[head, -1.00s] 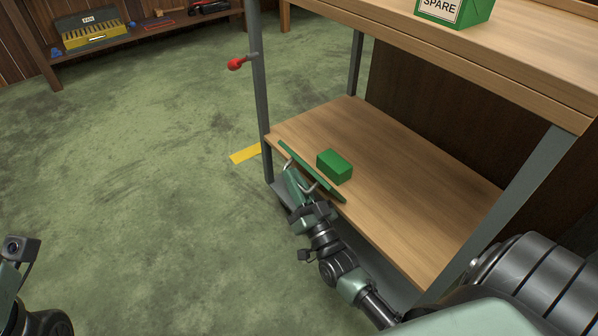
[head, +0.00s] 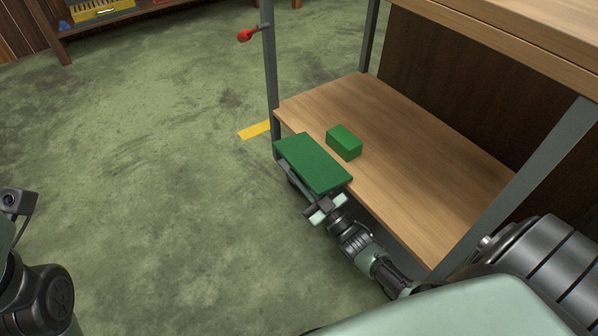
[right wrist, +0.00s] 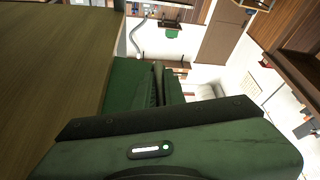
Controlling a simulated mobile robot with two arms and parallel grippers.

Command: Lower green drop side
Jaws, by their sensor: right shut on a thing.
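The green drop side (head: 313,162) is a flat panel along the left edge of the lower wooden shelf (head: 400,165). It is swung outward from the shelf, with its broad face showing, and looks close to level. My right gripper (head: 298,186) is at its outer edge and shut on it; the panel partly hides the fingers. In the right wrist view the green drop side (right wrist: 122,85) lies between the shelf and the fingers. Of my left arm only a part shows at the left edge; its gripper is out of view.
A green block (head: 344,142) sits on the shelf just inside the panel. A red-knobbed lever (head: 246,35) sticks out from the grey post (head: 269,75). A yellow strip (head: 255,131) lies on the floor. The green floor (head: 150,160) at left is open.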

